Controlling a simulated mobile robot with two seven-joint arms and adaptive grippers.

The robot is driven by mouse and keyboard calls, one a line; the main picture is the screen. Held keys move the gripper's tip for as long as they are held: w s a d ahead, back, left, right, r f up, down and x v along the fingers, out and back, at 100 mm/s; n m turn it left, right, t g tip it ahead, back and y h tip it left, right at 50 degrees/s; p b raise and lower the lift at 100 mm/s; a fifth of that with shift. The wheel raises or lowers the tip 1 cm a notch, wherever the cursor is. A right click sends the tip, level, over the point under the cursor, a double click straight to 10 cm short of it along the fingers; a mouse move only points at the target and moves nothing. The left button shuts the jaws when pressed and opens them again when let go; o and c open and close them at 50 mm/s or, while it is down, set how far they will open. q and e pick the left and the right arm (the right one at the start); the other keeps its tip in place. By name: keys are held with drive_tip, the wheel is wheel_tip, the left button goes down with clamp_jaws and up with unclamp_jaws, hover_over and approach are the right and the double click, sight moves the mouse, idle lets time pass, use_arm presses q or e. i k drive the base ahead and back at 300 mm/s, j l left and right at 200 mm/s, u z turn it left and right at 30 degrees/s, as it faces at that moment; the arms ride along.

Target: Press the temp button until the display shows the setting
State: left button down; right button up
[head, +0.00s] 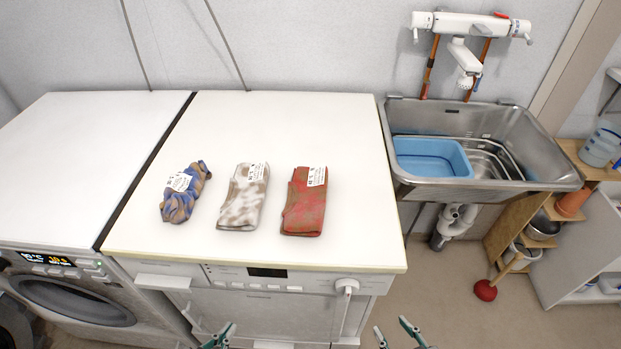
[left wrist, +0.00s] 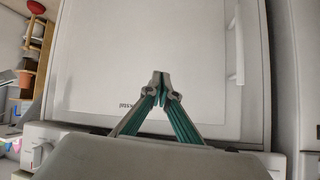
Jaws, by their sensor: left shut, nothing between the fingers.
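The washing machine (head: 75,300) at the lower left has a lit display (head: 48,259) with "90°C"-like white digits and yellow figures, too small to read surely. A row of small buttons (head: 55,271) lies under the display; I cannot tell which is the temp button. My left gripper (head: 222,334) is at the bottom edge in the head view, in front of the middle machine and right of the washing machine. In the left wrist view the left gripper (left wrist: 161,78) is shut and empty, before a white panel. My right gripper (head: 396,334) is open and empty.
The middle machine (head: 250,250) has a dark display and a knob; three garments with labels, blue-brown (head: 185,195), grey-white (head: 243,200) and red (head: 303,205), lie on top. A steel sink (head: 480,110) with a blue basin (head: 432,158) stands right. A red plunger (head: 486,290) is on the floor.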

sight(41, 270)
drive_tip(key=k+j+u, duration=0.15)
drive_tip(key=u, duration=0.3)
drive_tip(key=k+j+u, duration=0.15)
drive_tip(key=j+u, duration=0.2)
drive_tip(key=u, duration=0.15)
drive_tip(key=j+u, duration=0.3)
drive_tip(key=u, duration=0.15)
drive_tip(key=k, duration=0.05)
